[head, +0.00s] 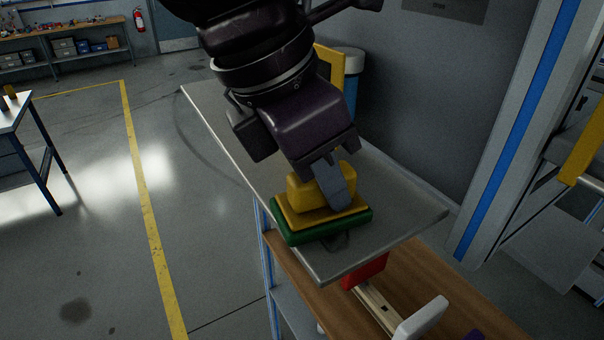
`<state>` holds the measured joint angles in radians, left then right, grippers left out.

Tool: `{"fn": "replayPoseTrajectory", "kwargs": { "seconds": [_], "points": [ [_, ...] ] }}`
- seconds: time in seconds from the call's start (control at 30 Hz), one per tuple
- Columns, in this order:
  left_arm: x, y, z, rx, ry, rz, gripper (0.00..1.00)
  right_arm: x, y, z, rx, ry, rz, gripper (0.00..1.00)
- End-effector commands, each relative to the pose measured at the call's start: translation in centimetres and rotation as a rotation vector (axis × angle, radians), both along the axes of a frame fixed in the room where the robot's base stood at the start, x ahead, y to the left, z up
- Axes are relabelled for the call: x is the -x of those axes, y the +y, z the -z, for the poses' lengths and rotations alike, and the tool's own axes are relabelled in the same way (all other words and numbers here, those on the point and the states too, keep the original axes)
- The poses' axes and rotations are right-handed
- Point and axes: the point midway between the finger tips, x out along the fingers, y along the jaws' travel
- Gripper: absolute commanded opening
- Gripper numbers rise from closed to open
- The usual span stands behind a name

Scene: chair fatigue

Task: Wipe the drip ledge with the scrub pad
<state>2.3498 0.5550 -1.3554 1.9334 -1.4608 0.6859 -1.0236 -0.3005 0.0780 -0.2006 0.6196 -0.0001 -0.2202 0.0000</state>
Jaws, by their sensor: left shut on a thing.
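The scrub pad (300,234) has a green bottom and a yellow block handle. My left gripper (330,182) is shut on the yellow handle from above. The pad sits at the near end of the drip ledge (398,222), a long grey metal shelf, and appears to rest on it. A dark smudge (338,242) shows on the ledge at the pad's near edge. The far part of the ledge is partly hidden behind my left arm. My right gripper is not in view.
Below the ledge, a wooden surface (440,300) holds a red object (365,272), a pale strip (376,306) and a white piece (422,318). A grey wall and a blue-striped post (515,130) stand on the right. Open floor lies to the left.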

Motion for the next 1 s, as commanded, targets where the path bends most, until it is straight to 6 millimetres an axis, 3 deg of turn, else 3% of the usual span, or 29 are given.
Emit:
{"fn": "replayPoseTrajectory", "kwargs": {
  "seconds": [0.37, 1.0],
  "points": [
    [-0.3, -1.2, 0.3, -0.006, 0.003, 0.003, 0.02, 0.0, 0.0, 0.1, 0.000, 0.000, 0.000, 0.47],
    [2.1, 2.2, 0.1, -0.010, 0.008, 0.000, 0.02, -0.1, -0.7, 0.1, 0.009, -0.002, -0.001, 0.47]
  ]
}}
